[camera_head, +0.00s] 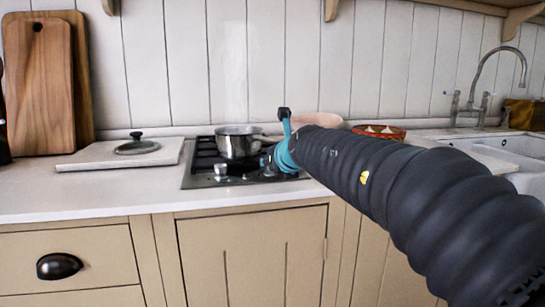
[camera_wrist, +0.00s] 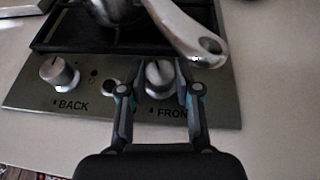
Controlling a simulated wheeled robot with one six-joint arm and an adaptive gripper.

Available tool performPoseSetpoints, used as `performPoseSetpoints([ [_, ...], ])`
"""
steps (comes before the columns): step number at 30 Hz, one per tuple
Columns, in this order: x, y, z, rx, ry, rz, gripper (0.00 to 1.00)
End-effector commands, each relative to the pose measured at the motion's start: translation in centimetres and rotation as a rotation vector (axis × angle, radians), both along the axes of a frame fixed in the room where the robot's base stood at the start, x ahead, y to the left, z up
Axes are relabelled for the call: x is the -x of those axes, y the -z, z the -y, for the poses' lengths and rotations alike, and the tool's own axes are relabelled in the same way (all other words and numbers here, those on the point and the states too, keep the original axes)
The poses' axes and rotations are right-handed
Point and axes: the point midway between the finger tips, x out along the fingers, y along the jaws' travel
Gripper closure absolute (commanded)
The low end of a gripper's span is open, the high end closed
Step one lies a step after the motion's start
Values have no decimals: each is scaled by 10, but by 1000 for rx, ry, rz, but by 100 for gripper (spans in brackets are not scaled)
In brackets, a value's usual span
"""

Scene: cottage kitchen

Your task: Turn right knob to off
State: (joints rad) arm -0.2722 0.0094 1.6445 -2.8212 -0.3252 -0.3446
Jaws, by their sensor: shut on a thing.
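The stove's steel front panel (camera_wrist: 75,105) carries two knobs in the wrist view. The right knob (camera_wrist: 159,76), above the word FRONT, stands between the two fingers of my gripper (camera_wrist: 157,88), which is shut on it. The left knob (camera_wrist: 59,73), above the word BACK, is free and also shows in the head view (camera_head: 221,171). In the head view my gripper (camera_head: 268,163) reaches down at the right part of the stove (camera_head: 200,181). The exact angle of the right knob's pointer is hard to make out.
A steel pot (camera_head: 237,145) stands on the stove, its handle (camera_wrist: 187,32) reaching out close above the right knob. A glass lid (camera_head: 137,147) lies on a pale board (camera_head: 85,161) to the left. A red bowl (camera_head: 379,132) and a sink (camera_head: 500,155) are right.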

Motion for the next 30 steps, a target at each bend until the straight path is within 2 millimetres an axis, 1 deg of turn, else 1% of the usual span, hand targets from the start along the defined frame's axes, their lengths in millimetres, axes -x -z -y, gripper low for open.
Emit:
performPoseSetpoints([
  [16,0,1,0,0,12,-1,100],
  [17,0,1,0,0,12,-1,65],
  [18,0,1,0,0,12,-1,55],
  [19,0,1,0,0,12,-1,48],
  [20,0,1,0,0,12,-1,42],
  [30,1,-1,1,-1,11,0,42],
])
